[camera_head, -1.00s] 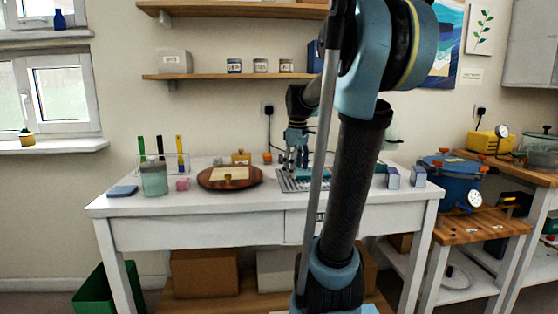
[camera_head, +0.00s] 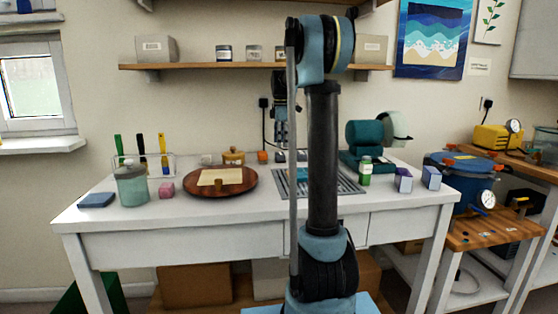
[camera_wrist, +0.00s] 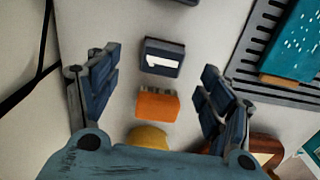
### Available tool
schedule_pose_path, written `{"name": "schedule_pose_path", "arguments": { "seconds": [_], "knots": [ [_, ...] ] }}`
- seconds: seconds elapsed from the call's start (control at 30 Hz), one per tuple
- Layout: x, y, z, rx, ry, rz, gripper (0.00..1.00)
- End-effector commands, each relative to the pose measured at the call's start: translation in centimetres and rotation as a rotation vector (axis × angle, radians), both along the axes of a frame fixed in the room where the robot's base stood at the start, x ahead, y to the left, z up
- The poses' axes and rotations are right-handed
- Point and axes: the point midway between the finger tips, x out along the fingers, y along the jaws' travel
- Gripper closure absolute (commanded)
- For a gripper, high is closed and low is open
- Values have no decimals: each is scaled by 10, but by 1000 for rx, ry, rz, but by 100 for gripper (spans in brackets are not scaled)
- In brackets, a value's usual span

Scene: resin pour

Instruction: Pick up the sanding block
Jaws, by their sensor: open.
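My gripper (camera_wrist: 160,64) is open and empty, its two jaws spread above the white table in the wrist view. An orange block (camera_wrist: 157,105) lies between the jaws, apart from both. A dark blue block with a white label (camera_wrist: 163,57) lies beyond it, near the fingertip ends. In the head view the orange block (camera_head: 262,156) is at the table's back, and my wrist (camera_head: 281,110) hangs above that area, partly behind my arm. A flat blue block (camera_head: 96,200) and a pink block (camera_head: 166,190) lie at the left. I cannot tell which is the sanding block.
A yellow round lid (camera_wrist: 148,140) is close to the orange block. A slotted grate (camera_head: 350,187) holds a teal piece (camera_wrist: 298,45). A round wooden board (camera_head: 245,185), a teal jar (camera_head: 132,187) and a green bottle (camera_head: 365,172) stand around. A shelf (camera_head: 190,67) hangs above.

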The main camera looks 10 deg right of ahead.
Motion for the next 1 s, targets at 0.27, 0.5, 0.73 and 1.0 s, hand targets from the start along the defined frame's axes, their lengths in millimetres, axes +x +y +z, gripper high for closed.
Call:
{"name": "schedule_pose_path", "arguments": {
  "seconds": [0.27,0.5,0.73,1.0],
  "knots": [
    [-1,4,-26,0,0,2,27],
    [-2,5,-57,0,0,2,27],
    [-2,5,-65,0,0,2,27],
    [-2,5,-64,0,0,2,61]
  ]
}}
